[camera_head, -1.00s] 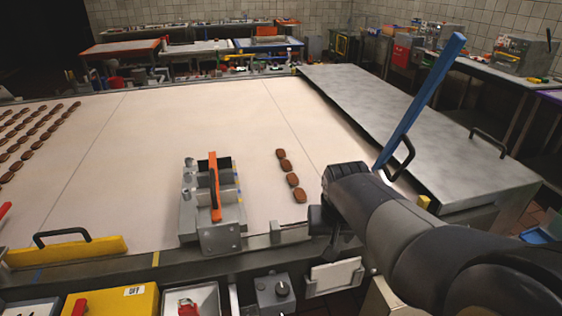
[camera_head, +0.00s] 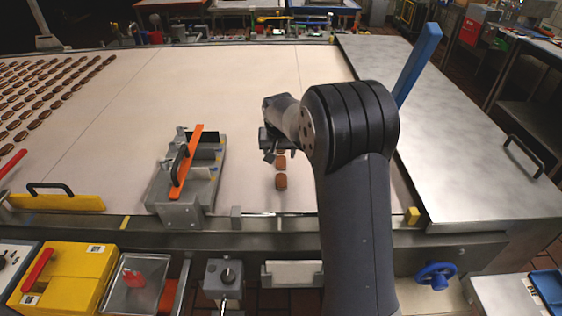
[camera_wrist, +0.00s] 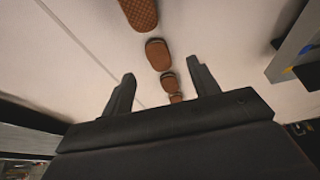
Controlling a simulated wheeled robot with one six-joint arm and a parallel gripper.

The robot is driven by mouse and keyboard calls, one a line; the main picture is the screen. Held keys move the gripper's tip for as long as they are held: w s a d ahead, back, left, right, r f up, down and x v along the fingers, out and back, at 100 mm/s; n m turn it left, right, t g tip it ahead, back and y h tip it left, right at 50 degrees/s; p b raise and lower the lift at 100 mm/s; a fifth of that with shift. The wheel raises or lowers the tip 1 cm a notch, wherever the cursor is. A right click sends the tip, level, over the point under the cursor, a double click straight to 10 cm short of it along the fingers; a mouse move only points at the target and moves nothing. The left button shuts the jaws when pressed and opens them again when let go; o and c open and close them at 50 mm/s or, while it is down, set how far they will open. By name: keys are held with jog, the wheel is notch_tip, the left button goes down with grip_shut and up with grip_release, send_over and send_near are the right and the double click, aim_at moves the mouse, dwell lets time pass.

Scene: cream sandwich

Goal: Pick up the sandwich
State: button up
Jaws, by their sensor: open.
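Brown oval sandwiches stand in a short row on the pale work surface. In the head view the nearest sandwich (camera_head: 280,182) and the one behind it (camera_head: 281,161) show below my gripper (camera_head: 268,152); my arm hides the others. In the wrist view several sandwiches lie in a line: one (camera_wrist: 139,13) at the top edge, one (camera_wrist: 158,54) below it, and smaller ones near the fingers, such as this one (camera_wrist: 171,82). My gripper (camera_wrist: 160,88) is open and empty, with its two dark fingers spread on either side of the row's far part.
A grey metal fixture with an orange bar (camera_head: 187,162) stands left of the row. Many brown sandwiches (camera_head: 40,95) lie at the far left of the surface. A steel counter (camera_head: 450,130) and a blue bar (camera_head: 417,64) are at right. The middle of the surface is clear.

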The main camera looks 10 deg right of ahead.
aim_at(281, 163)
jog(key=shift+d+p+x, duration=0.1)
jog(key=shift+p+x, duration=0.3)
jog(key=shift+x, duration=1.15)
jog(key=shift+d+p+x, duration=0.15)
jog(key=shift+p+x, duration=0.2)
jog(key=shift+x, duration=1.15)
jog(key=shift+c, duration=0.4)
jog(key=c, duration=1)
jog(key=shift+o, duration=0.2)
